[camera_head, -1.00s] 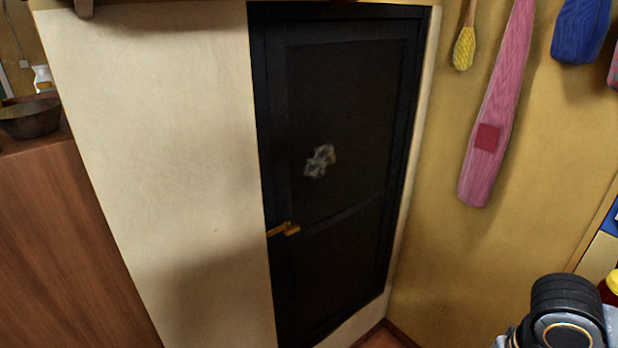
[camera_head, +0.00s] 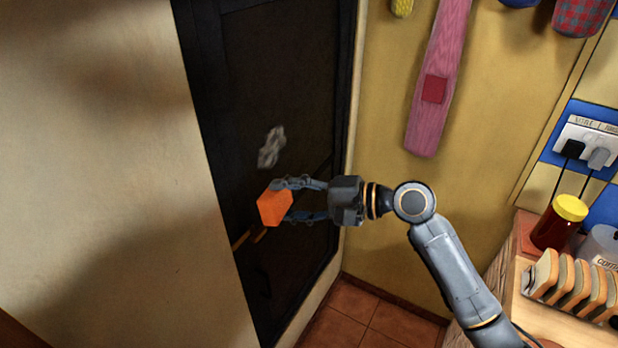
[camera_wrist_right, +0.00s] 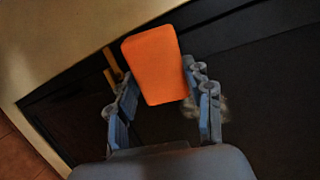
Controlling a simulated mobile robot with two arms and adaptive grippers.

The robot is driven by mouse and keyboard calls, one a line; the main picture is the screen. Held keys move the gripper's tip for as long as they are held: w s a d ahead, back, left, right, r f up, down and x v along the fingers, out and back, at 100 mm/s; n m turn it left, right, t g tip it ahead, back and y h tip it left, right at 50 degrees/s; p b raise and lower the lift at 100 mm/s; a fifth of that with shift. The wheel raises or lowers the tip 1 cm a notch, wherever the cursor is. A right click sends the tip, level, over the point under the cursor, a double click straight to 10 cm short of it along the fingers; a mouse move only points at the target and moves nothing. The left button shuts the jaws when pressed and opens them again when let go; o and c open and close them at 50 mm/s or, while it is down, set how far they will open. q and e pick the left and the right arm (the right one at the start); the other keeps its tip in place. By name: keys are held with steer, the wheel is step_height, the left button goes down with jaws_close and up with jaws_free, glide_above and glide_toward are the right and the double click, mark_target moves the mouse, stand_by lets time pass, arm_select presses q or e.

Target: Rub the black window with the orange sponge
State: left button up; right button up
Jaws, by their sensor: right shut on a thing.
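The black window (camera_head: 270,80) is a dark framed panel set in the pale wall. A grey-white smudge (camera_head: 271,147) marks its pane. My right gripper (camera_head: 290,203) is shut on the orange sponge (camera_head: 273,208), which is in front of the window, just below the smudge in the head view. In the right wrist view the sponge (camera_wrist_right: 155,68) sits at the fingertips, and the smudge (camera_wrist_right: 206,108) shows partly behind the right finger. I cannot tell whether the sponge touches the pane. My left gripper is not in view.
A brass handle (camera_head: 243,238) is on the window's left side, close to the sponge. At right, a counter holds a yellow-lidded jar (camera_head: 560,222) and a toast rack (camera_head: 572,283).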

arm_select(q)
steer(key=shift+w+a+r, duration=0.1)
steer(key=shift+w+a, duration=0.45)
arm_select(e)
steer(key=w+a+m+t, duration=0.1)
steer(key=w+m+t, duration=0.2)
steer(key=w+t, duration=0.2)
steer(key=w, duration=0.3)
steer(key=shift+w+f, duration=0.3)
steer(key=shift+w, duration=0.1)
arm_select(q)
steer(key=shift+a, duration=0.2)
arm_select(e)
steer(key=shift+w+a, duration=0.15)
steer(key=shift+a, duration=0.15)
steer(key=shift+w+a, duration=0.4)
steer(key=shift+a, duration=0.15)
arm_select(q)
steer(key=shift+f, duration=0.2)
